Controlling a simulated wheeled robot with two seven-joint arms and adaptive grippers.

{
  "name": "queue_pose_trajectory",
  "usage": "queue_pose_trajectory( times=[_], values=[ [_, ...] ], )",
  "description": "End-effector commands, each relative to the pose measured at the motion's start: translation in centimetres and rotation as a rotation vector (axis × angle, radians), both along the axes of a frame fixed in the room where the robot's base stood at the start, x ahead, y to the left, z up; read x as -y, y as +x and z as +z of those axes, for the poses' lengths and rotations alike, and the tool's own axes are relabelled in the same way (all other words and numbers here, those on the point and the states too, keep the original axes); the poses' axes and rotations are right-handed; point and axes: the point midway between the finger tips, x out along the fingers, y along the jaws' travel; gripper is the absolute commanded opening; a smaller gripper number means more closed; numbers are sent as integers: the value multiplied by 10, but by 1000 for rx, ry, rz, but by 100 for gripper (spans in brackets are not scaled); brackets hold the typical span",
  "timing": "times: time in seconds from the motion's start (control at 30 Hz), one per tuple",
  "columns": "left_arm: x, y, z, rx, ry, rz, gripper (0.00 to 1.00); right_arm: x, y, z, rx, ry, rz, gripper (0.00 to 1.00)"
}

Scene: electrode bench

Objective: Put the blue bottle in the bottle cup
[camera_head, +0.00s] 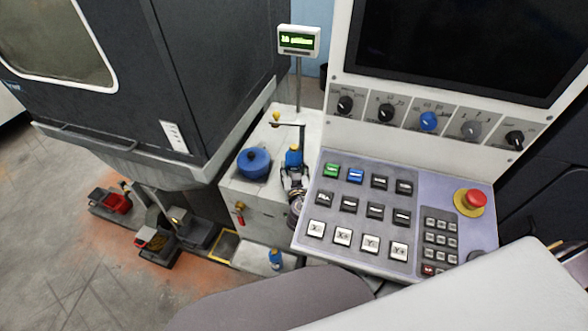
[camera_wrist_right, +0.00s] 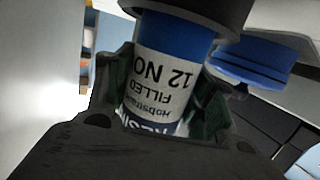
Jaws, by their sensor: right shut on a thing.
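A blue bottle (camera_head: 293,158) with a white label stands above the white cabinet top in the head view. My right gripper (camera_head: 294,177) is shut on it. In the wrist view the bottle (camera_wrist_right: 165,80) sits between the right fingers, its label text upside down in the picture. A dark round part (camera_wrist_right: 195,12) covers the blue end at the top there; I cannot tell whether it is the bottle cup or whether it touches. A second blue bottle (camera_head: 275,259) stands on the low white ledge. My left gripper is not in view.
A blue round pot (camera_head: 254,164) stands just left of the held bottle. A thin pole carries a green display (camera_head: 298,41). The control panel (camera_head: 374,213) is close on the right. Small trays with red and yellow contents lie on the floor at the left.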

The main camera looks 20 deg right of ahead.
Motion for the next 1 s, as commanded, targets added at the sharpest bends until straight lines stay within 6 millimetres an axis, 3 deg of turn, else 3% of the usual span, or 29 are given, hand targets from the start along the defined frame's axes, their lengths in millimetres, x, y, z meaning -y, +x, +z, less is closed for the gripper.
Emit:
queue_pose_trajectory(
  times=[0.13, 0.17, 0.2, 0.77, 1.0],
  values=[
    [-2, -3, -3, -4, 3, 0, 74, 0, 1, 0, 3, 0, 0, 11],
    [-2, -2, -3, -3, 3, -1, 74, 0, 0, -2, 0, 1, 0, 57],
    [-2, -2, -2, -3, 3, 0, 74, 0, 0, -2, 0, 1, 0, 62],
    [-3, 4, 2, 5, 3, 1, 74, 0, 0, 1, 0, 0, 0, 62],
    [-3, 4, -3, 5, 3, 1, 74, -4, -16, 3, 0, 2, 1, 62]
  ],
)
